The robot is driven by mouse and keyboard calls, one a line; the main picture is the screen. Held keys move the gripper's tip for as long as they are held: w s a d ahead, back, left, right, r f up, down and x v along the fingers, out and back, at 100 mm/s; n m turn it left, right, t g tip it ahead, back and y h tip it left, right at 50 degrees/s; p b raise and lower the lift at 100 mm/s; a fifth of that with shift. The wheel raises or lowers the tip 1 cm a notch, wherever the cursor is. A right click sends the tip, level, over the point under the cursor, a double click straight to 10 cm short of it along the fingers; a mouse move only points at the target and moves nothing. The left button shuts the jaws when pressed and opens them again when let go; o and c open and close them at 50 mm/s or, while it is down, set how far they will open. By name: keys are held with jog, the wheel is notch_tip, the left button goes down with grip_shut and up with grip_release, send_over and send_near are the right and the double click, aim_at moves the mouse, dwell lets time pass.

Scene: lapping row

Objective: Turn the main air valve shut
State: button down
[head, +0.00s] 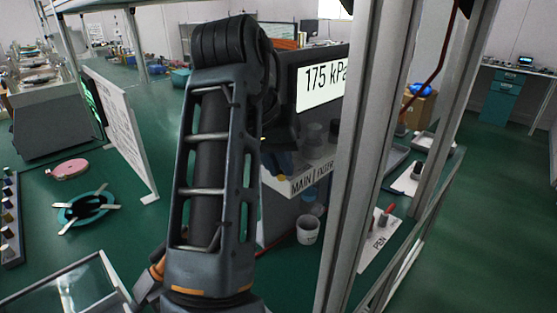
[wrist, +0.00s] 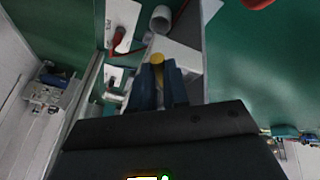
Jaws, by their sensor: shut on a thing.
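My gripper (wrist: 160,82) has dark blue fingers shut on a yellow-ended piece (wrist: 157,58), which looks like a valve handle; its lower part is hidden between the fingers. In the head view my arm covers most of the gripper, and only a bit of blue finger (head: 284,165) shows. It is beside a pale box with a label (head: 311,178) that begins "MAIN". The valve body and its handle angle cannot be made out. A dark display (head: 322,88) above the box reads "175 kPa".
A metal post (head: 361,150) stands close to the right of my arm. A white cup (head: 307,230) sits below the labelled box. A plate (head: 378,242) with a red-handled item lies right of the post. A white board (head: 122,133) stands at left.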

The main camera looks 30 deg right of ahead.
jog(key=n+p, duration=0.1)
jog(key=d+n+t+p, duration=0.1)
jog(key=n+p, duration=0.1)
jog(key=s+n+y+p, duration=0.1)
jog(key=shift+d, duration=0.3)
jog(key=c, duration=1.1)
grip_release()
jog(key=s+a+r, duration=0.1)
jog(key=s+a, duration=0.2)
jog(key=s+a+r, duration=0.2)
jog(key=s+a, duration=0.1)
jog(key=s, duration=0.1)
jog(key=s+a+r, duration=0.1)
jog(key=s+a, duration=0.2)
jog(key=shift+s+a+r+p, duration=0.15)
jog(key=shift+a+r+p, duration=0.15)
jog(key=shift+a, duration=0.1)
